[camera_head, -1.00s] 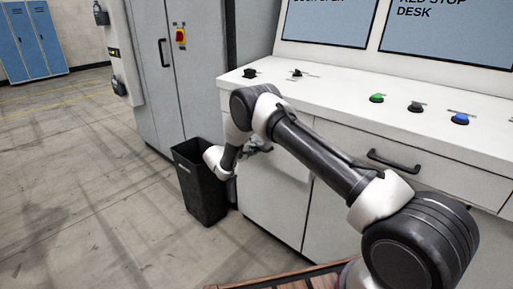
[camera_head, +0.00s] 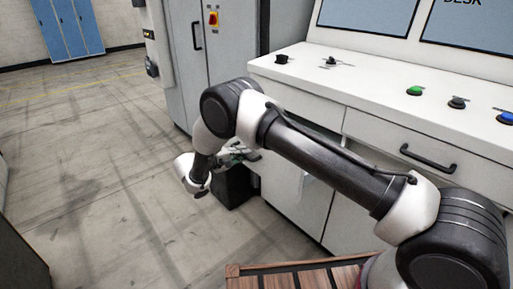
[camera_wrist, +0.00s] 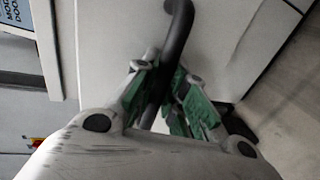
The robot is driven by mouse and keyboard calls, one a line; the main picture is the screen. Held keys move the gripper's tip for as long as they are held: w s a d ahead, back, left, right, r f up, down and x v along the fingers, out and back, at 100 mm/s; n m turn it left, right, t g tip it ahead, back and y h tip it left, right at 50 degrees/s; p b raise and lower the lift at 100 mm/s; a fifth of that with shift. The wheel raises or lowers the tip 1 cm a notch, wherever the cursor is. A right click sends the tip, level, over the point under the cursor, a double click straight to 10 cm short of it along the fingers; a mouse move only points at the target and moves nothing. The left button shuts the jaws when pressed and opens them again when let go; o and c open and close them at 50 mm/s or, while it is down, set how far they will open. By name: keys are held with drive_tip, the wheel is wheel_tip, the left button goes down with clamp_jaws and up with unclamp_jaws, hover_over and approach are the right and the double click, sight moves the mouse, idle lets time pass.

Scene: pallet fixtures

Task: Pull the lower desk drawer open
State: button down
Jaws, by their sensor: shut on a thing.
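The white desk (camera_head: 385,95) stands at the right in the head view. My gripper (camera_head: 240,155) is at its left front, partly hidden by my own arm. In the wrist view my gripper (camera_wrist: 163,85) has its green-padded fingers on both sides of a dark curved handle (camera_wrist: 178,22), shut on it. The handle is fixed to a pale drawer front (camera_wrist: 110,35). In the head view my arm covers most of this drawer; a pale part beside the gripper seems to stand out from the desk, but how far is unclear.
A black bin (camera_head: 233,188) stands on the floor just below my gripper. Another drawer handle (camera_head: 428,158) is shut-side right on the desk front. A wooden slatted surface (camera_head: 300,278) lies at the bottom. The floor (camera_head: 90,180) at the left is clear.

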drive_tip(key=f+v, duration=0.1)
drive_tip(key=v, duration=0.6)
drive_tip(key=shift+s+a+f, duration=0.3)
drive_tip(key=shift+s+a, duration=0.05)
drive_tip(key=shift+a, duration=0.1)
drive_tip(key=c, duration=1.5)
unclamp_jaws()
drive_tip(key=shift+o, duration=0.2)
drive_tip(key=v, duration=1.2)
drive_tip(key=shift+w, duration=0.1)
